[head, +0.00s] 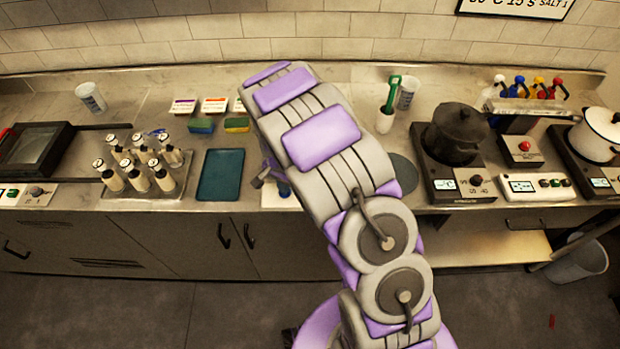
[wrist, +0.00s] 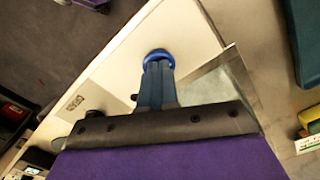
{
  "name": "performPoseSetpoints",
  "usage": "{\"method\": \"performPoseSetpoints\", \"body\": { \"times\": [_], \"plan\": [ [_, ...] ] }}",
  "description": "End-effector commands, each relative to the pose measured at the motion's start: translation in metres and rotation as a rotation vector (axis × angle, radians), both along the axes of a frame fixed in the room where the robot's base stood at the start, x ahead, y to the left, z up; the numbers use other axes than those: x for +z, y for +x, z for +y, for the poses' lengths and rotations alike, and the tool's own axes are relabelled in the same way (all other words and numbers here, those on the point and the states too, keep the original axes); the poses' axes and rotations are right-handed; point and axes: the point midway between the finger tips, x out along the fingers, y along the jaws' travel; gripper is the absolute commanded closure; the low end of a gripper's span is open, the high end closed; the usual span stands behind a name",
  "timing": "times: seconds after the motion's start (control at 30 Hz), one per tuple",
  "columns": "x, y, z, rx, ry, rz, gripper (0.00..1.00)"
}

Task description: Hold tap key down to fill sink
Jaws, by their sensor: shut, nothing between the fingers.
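In the wrist view my gripper (wrist: 158,62) is shut and empty, its dark blue fingers together. Their tips are at a bright blue round piece (wrist: 158,53) on a white panel (wrist: 120,68). The blue piece looks like the tap key; whether it is touched or pressed down I cannot tell. A grey, glassy, angular surface (wrist: 215,83) lies right of the fingers and may be part of the sink; no water can be made out. In the head view my arm hides most of this spot. Only a bit of a white unit (head: 272,199) shows beside the arm.
A teal mat (head: 220,176) lies left of the arm, with sponges (head: 237,125) behind it. A rack of several bottles (head: 140,190) stands farther left. A dark pot (head: 457,127) on a hotplate and a white pot (head: 597,132) stand right. The counter's front edge is close.

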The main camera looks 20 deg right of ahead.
Motion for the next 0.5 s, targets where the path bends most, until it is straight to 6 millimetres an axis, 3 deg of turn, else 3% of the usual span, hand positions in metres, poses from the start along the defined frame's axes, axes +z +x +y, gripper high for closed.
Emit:
{"method": "performPoseSetpoints", "body": {
  "times": [0.23,0.5],
  "plan": [
    [0.006,0.000,0.000,0.000,0.000,0.000,1.00],
    [0.036,0.000,0.000,0.000,0.000,-0.001,1.00]
  ]
}}
